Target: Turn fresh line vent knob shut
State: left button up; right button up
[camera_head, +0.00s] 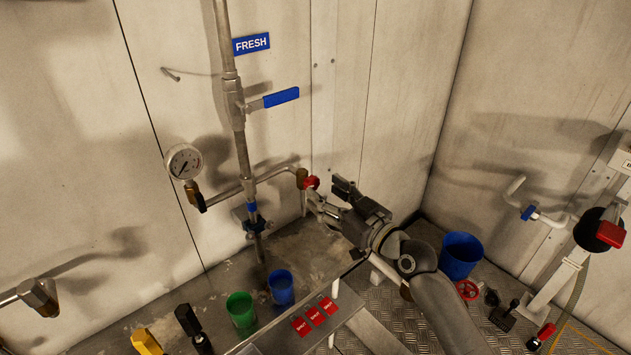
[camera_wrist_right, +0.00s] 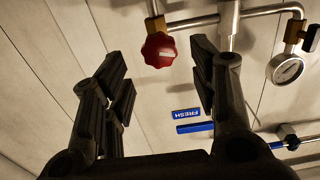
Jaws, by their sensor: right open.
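The red vent knob (camera_head: 311,183) sits on the brass end of the side branch of the fresh line (camera_head: 240,150), low on the wall. In the right wrist view the knob (camera_wrist_right: 158,50) has a pale mark on its face and shows between the ends of my fingers. My right gripper (camera_head: 325,194) is open and empty, close to the knob. In the wrist view its two fingers (camera_wrist_right: 158,64) stand wide apart on either side of the knob in the picture; I see no clear contact. My left gripper is not in view.
A pressure gauge (camera_head: 184,162) and a blue-handled valve (camera_head: 281,97) sit on the same piping, below a FRESH sign (camera_head: 251,44). Green (camera_head: 241,312) and blue (camera_head: 281,288) cups and red tags (camera_head: 315,316) are below. A blue bucket (camera_head: 461,256) stands at right.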

aim_at(314, 185)
jog(key=shift+p+x, duration=0.3)
jog(key=shift+x, duration=1.85)
jog(key=shift+c, duration=0.3)
jog(key=c, duration=0.9)
